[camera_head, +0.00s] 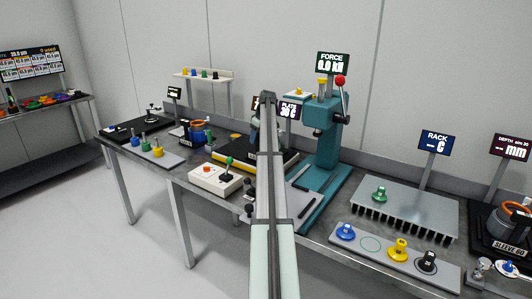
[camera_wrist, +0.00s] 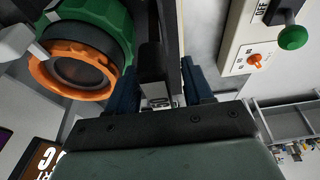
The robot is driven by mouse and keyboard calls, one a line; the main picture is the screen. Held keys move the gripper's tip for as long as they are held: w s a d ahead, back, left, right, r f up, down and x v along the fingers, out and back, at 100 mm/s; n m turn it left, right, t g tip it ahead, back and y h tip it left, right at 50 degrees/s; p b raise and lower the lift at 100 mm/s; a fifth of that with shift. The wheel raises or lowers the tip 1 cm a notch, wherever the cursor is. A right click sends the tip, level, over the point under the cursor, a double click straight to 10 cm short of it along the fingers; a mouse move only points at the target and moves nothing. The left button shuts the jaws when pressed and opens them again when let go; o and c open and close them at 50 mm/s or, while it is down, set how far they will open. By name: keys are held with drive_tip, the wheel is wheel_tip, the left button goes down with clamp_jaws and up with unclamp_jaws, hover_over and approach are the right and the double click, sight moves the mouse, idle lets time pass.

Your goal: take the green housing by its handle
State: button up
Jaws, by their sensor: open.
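The green housing (camera_wrist: 103,18) shows at the upper left of the wrist view, with an orange ring (camera_wrist: 40,75) around its dark round opening. My gripper (camera_wrist: 159,78) is open, its dark blue fingers to the right of the housing. A dark grey piece (camera_wrist: 152,50) lies between the fingers; I cannot tell whether it is the handle or whether the fingers touch it. In the head view my arm covers the housing almost wholly, and my fingertips are not clear there.
A white control box (camera_head: 215,179) with a green-knobbed lever stands left of my arm. The teal press (camera_head: 327,135) stands close on the right. A grey finned rack (camera_head: 420,205) and a strip with coloured pieces (camera_head: 372,250) lie further right.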

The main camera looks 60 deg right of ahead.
drive_tip(key=shift+c, duration=0.2)
clamp_jaws()
idle(1.1)
